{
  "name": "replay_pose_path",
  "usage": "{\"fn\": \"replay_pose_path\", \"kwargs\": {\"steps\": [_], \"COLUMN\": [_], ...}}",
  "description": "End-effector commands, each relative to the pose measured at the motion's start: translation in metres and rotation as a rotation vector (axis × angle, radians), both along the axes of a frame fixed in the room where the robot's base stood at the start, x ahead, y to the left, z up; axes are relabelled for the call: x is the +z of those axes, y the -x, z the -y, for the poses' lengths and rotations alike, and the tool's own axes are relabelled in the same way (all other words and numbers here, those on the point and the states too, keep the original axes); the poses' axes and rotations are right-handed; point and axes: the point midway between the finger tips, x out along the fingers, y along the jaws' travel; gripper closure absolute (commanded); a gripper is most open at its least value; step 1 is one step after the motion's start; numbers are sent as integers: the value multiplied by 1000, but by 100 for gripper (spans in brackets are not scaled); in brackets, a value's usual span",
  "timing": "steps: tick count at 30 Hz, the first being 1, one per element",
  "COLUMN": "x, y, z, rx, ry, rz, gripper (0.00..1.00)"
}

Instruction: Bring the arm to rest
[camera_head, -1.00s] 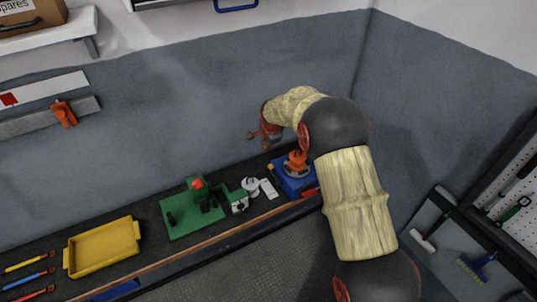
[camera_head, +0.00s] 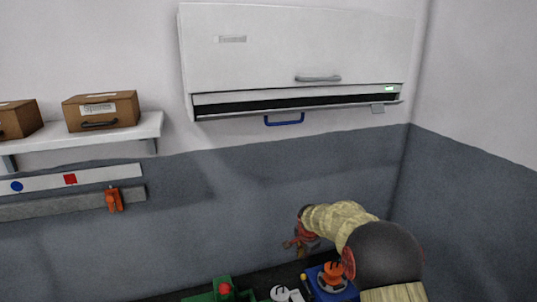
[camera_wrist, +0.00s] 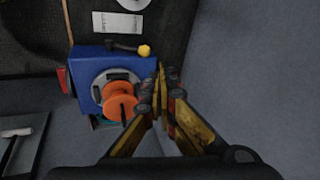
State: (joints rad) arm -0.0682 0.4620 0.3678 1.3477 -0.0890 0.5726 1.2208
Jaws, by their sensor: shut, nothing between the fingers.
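My gripper (camera_wrist: 163,98) is in the middle of the wrist view, its yellow-and-black fingers together and empty. In the head view my gripper (camera_head: 292,246) hangs at the end of my bent arm, near the wall and above the back of the bench. Just beside the fingers in the wrist view is a blue box (camera_wrist: 88,73) with an orange spool-like knob (camera_wrist: 119,101) and a yellow-tipped lever (camera_wrist: 143,51). The blue box also shows at the bottom of the head view (camera_head: 313,284), partly behind my arm. I cannot tell how far the fingers are from it.
A white wall cabinet (camera_head: 290,45) with a blue handle (camera_head: 284,121) below it hangs above. A shelf (camera_head: 100,136) with brown boxes and a rail with an orange clamp (camera_head: 114,199) are at left. A green fixture (camera_head: 218,293) stands on the bench. The wall between is bare.

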Motion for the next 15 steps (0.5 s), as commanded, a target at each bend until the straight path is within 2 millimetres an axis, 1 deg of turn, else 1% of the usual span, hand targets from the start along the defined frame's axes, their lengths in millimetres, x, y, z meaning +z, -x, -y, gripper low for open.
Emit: {"fn": "replay_pose_path", "kwargs": {"steps": [1, 3, 5, 8, 12, 14, 15], "x": [-11, -26, -34, -32, -19, -11, -6], "y": [12, 33, 52, 86, 138, 159, 174], "z": [1, 2, 3, 5, 9, 11, 12], "rx": [56, 145, 221, 348, 524, 591, 634], "ry": [24, 57, 81, 116, 155, 169, 177], "rz": [-35, -90, -134, -190, -246, -259, -267], "gripper": [100, 100, 100, 100, 100, 100, 100]}}
